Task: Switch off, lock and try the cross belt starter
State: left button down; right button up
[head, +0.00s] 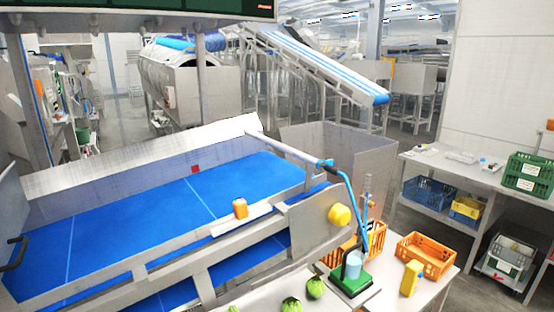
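Neither of my grippers shows in the head view. A wide blue belt (130,225) runs across a metal frame in the foreground; I cannot tell whether it is the cross belt. A second, inclined blue conveyor (330,65) stands farther back. No starter box, switch handle or padlock can be made out. A round yellow knob or cap (340,215) sits on the grey end plate of the near belt frame. A small orange object (240,208) stands on the belt's front edge. A small red square (195,169) is on the far side wall of the belt.
A front table holds an orange crate (426,254), a yellow bottle-like object (411,278), a green scale-like device (350,281) and several green vegetables (315,287). A right-hand bench (440,165) carries a green crate (528,176). Grey floor shows between table and bench.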

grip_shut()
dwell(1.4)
